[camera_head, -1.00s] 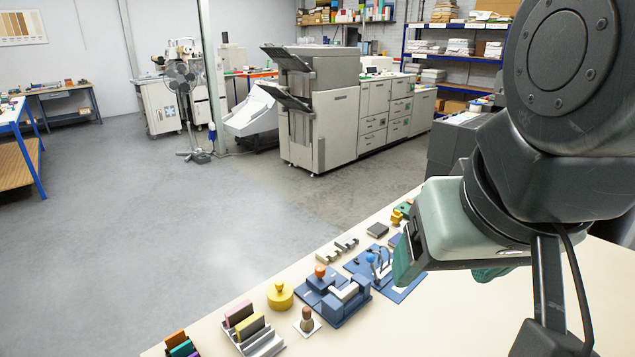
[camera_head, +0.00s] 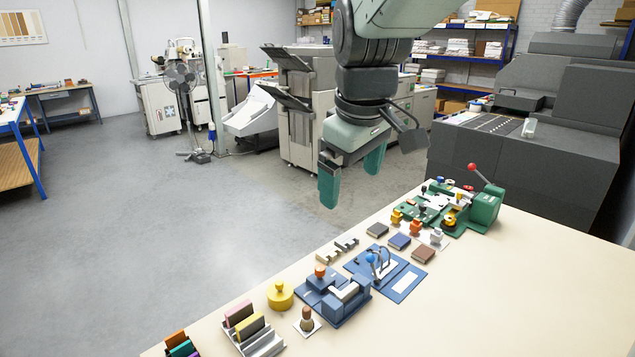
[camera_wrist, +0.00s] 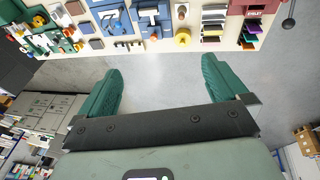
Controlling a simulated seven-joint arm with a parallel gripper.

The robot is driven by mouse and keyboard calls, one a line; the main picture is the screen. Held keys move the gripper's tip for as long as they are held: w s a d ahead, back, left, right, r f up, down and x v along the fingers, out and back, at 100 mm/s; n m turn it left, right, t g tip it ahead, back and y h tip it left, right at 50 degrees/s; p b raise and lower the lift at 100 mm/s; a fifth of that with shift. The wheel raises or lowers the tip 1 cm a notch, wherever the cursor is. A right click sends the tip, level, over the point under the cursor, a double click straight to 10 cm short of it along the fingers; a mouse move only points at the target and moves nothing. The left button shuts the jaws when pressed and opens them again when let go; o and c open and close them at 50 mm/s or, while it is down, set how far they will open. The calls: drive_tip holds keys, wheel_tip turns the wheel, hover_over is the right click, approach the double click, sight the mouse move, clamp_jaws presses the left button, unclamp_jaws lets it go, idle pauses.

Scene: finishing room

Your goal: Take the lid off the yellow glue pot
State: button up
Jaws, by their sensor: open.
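The yellow glue pot (camera_head: 280,296) is a squat round pot with its knobbed lid on, near the table's far edge. It also shows from above in the wrist view (camera_wrist: 182,37). My gripper (camera_head: 349,178) is open and empty, with green fingers pointing down. It hangs in the air above and beyond the table's far edge, to the right of the pot in the head view. In the wrist view my gripper (camera_wrist: 160,85) has its fingers wide apart over bare floor, and the pot lies ahead of them. Nothing hides the pot.
A blue press-like fixture (camera_head: 332,293) stands just right of the pot. A rack of coloured blocks (camera_head: 250,328) is to its left and a brown-knobbed stamp (camera_head: 307,321) in front. A green machine with a red-balled lever (camera_head: 478,205) is farther right. The table's right front (camera_head: 480,300) is clear.

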drive_tip(key=w+a+f+n+g, duration=0.1)
drive_tip(key=w+a+f+n, duration=0.2)
drive_tip(key=w+a+f, duration=0.3)
drive_tip(key=n+g, duration=0.2)
drive_tip(key=n, duration=0.7)
hover_over(279, 282)
wheel_tip(279, 282, down, 23)
drive_tip(key=shift+a+f, duration=0.2)
drive_tip(key=shift+f, duration=0.25)
wheel_tip(279, 282, down, 5)
drive_tip(key=shift+r, duration=0.1)
drive_tip(key=shift+d+f, duration=0.15)
drive_tip(key=shift+f, duration=1.2)
drive_tip(key=shift+d+f, duration=0.15)
drive_tip(key=shift+f, duration=1.2)
drive_tip(key=c, duration=1)
drive_tip(key=r, duration=0.9)
drive_tip(key=shift+s+d+r, duration=0.25)
drive_tip(key=shift+d+r, duration=0.05)
drive_tip(key=shift+d, duration=0.1)
drive_tip(key=s+d+f+n, duration=0.2)
drive_tip(key=s+d+n, duration=0.2)
drive_tip(key=s+d, duration=0.9)
drive_tip(key=shift+n, duration=0.3)
drive_tip(key=f, duration=0.4)
drive_tip(key=s+f, duration=0.1)
drive_tip(key=f, duration=0.1)
drive_tip(key=shift+s+d+f, duration=0.1)
drive_tip(key=shift+d, duration=0.25)
drive_tip(key=shift+f, duration=2.1)
